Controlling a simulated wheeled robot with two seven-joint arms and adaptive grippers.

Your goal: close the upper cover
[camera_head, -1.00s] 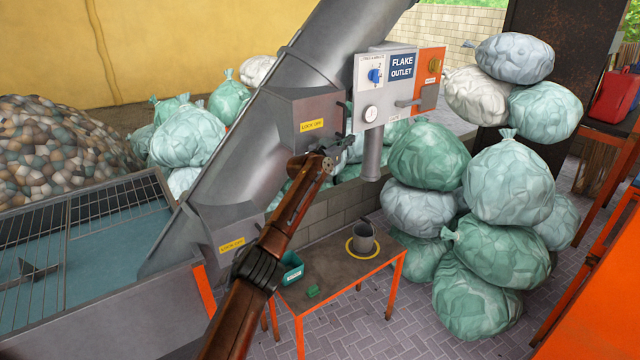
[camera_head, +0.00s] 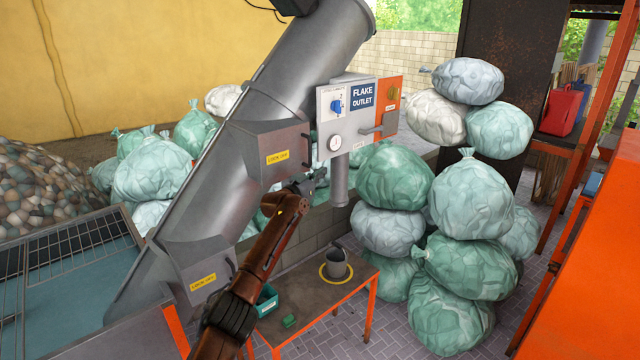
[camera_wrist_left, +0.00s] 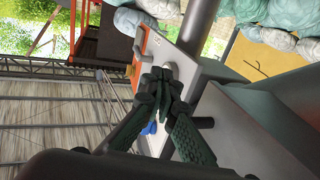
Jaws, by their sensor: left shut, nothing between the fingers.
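The upper cover (camera_head: 262,148) is a grey metal box front with a yellow "LOCK OFF" label, on the sloping grey pipe in the head view. It has a dark handle (camera_head: 308,150) on its right edge. I cannot tell whether it is fully shut. A similar lower cover (camera_head: 200,270) sits further down the pipe. My left gripper (camera_head: 317,176) is shut and empty, just below the upper cover's handle; contact cannot be made out. The wrist view shows its closed dark fingers (camera_wrist_left: 165,90) in front of the control panel. My right gripper is out of view.
The "FLAKE OUTLET" control panel (camera_head: 346,112) stands close to the right of the gripper. Stacked bags (camera_head: 470,200) crowd the right. A grated tank (camera_head: 80,245) is on the left.

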